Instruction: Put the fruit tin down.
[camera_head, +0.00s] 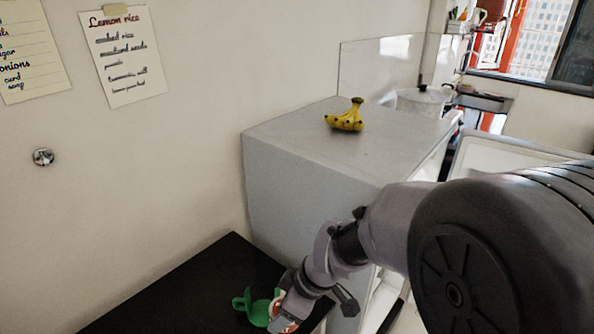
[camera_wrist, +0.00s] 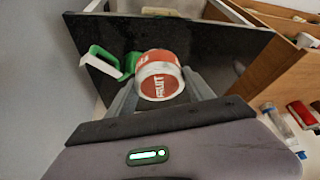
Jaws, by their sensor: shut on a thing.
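The fruit tin (camera_wrist: 160,80) is red and white with the word FRUIT on it. In the wrist view it sits between the two fingers of my gripper (camera_wrist: 161,96), which is shut on it. In the head view my gripper (camera_head: 285,319) is low, over the front part of the black counter top (camera_head: 190,285), and mostly covers the tin. I cannot tell whether the tin touches the counter. A green object with a handle (camera_head: 256,308) is close beside the tin on its left; it also shows in the wrist view (camera_wrist: 103,61).
A grey cabinet (camera_head: 300,150) stands behind the counter, with bananas (camera_head: 346,116) on top and a pot (camera_head: 420,101) farther back. A wall with paper notes (camera_head: 124,55) bounds the left. The counter's left part is bare. The wrist view shows wooden shelving (camera_wrist: 275,65) at right.

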